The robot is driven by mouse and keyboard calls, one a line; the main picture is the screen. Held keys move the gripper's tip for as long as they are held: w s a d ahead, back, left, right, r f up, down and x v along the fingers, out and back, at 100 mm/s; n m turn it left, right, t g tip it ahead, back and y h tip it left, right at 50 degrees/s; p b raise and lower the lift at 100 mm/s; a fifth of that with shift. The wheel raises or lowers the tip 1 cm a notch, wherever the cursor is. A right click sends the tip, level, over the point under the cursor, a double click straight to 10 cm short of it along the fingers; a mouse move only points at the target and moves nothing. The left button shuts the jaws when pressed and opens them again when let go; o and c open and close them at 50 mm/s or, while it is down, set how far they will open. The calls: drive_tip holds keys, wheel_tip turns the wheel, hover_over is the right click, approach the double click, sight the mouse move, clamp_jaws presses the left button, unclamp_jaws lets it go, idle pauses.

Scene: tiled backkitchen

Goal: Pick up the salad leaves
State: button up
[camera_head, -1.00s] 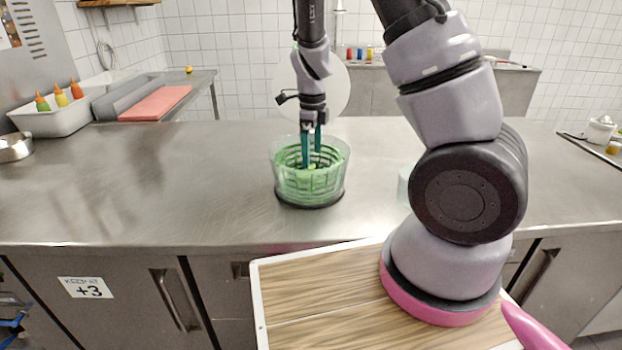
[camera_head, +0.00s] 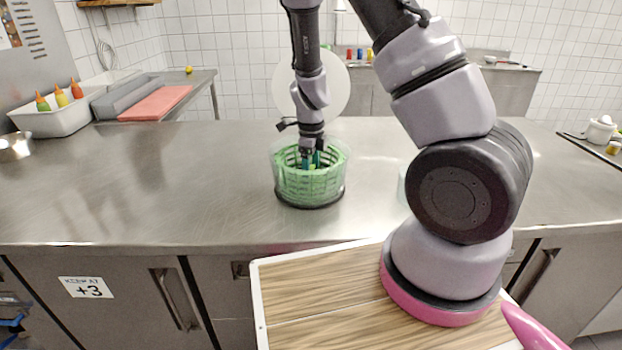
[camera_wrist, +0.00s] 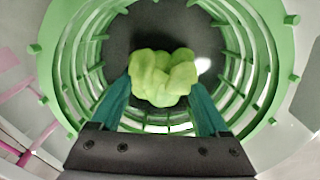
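The salad leaves (camera_wrist: 162,76) are a light green clump in the wrist view, at the bottom of a green slotted basket (camera_wrist: 262,50). The basket sits inside a clear bowl (camera_head: 338,170) with a dark base on the steel counter. My gripper (camera_wrist: 163,92) points down into the basket, with its two teal fingers apart, one at each side of the leaves. I cannot tell whether the fingertips touch the leaves. In the head view the fingers (camera_head: 311,160) are mostly inside the basket, and the leaves are hard to make out.
The steel counter (camera_head: 150,190) is clear to the left of the bowl. A white bin with sauce bottles (camera_head: 45,122) stands at the far left, and a red board (camera_head: 155,103) lies behind. A small clear container (camera_head: 402,185) is partly hidden behind my arm.

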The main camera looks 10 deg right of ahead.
drive_tip(key=c, duration=0.4)
drive_tip(key=shift+r, duration=0.1)
wheel_tip(320, 180, up, 10)
drive_tip(key=shift+f, duration=0.1)
drive_tip(key=shift+r, duration=2)
drive_tip(key=shift+r, duration=1.35)
